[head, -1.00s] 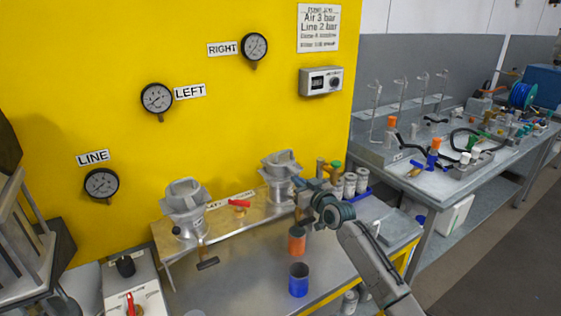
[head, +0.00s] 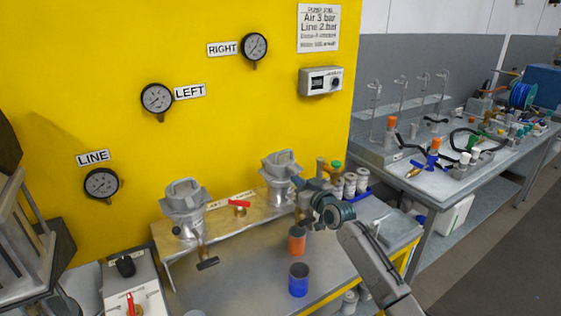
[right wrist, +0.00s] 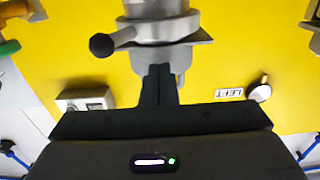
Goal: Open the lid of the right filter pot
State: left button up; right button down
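The right filter pot (head: 280,190) is grey metal and stands upright on the metal shelf, with its lid (head: 280,161) on top. My right gripper (head: 302,186) is just to the right of this pot in the head view. In the upside-down right wrist view, the pot (right wrist: 160,28) is straight ahead, with a black knob (right wrist: 102,45) on a short lever beside it. My right gripper (right wrist: 159,72) has its dark fingers close together in front of the lid area and hides part of it. I see nothing between them. My left gripper is not in view.
The left filter pot (head: 186,208) stands on the same shelf (head: 232,220), with a red-handled valve (head: 239,206) between the pots. White canisters (head: 350,184) are close behind my right wrist.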

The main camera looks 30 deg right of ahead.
aim_at(298, 171)
jog(key=shift+w+r+p, duration=0.15)
jog(key=shift+r+p, duration=0.5)
jog(key=shift+r, duration=0.35)
jog(key=shift+w+r+p, duration=0.15)
jog(key=shift+r+p, duration=0.45)
jog(key=shift+r, duration=0.35)
jog(key=shift+w+a+r+p, duration=0.1)
jog(key=shift+w+r+p, duration=0.3)
jog(key=shift+r, duration=0.55)
jog(key=shift+w+r+p, duration=0.25)
jog(key=shift+w+r, duration=0.1)
jog(key=shift+r, duration=0.55)
jog(key=shift+w+a+r, duration=0.1)
jog(key=shift+w+r, duration=0.5)
jog(key=shift+r, duration=0.2)
jog(key=shift+w+r, duration=0.6)
jog(key=shift+r, duration=0.2)
jog(key=shift+r, duration=0.1)
